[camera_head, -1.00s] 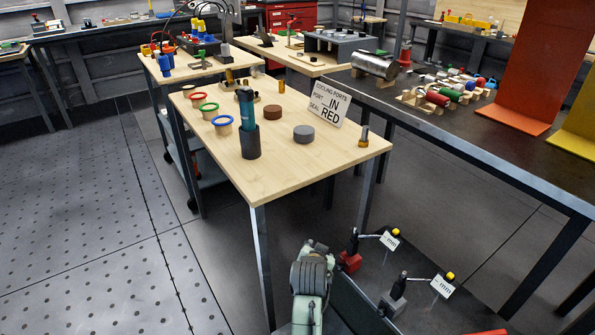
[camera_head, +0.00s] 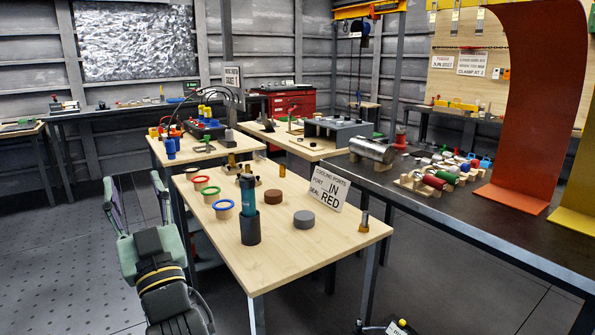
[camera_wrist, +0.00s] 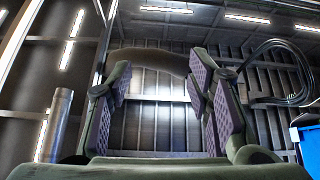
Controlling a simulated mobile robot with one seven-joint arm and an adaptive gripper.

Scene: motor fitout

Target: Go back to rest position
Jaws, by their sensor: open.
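My gripper (camera_head: 137,207) is raised at the left of the near wooden table (camera_head: 290,262) in the head view, its fingers pointing up. The fingers are spread apart with nothing between them. In the wrist view my gripper (camera_wrist: 160,85) shows open and empty, with the wall and ceiling lights beyond it. It touches nothing that I can see.
The near table holds a teal cylinder in a dark cup (camera_head: 249,210), red, green and blue rings (camera_head: 224,206), a grey disc (camera_head: 304,219) and a sign (camera_head: 328,189). A dark bench (camera_head: 470,215) stands at right. The floor at left is clear.

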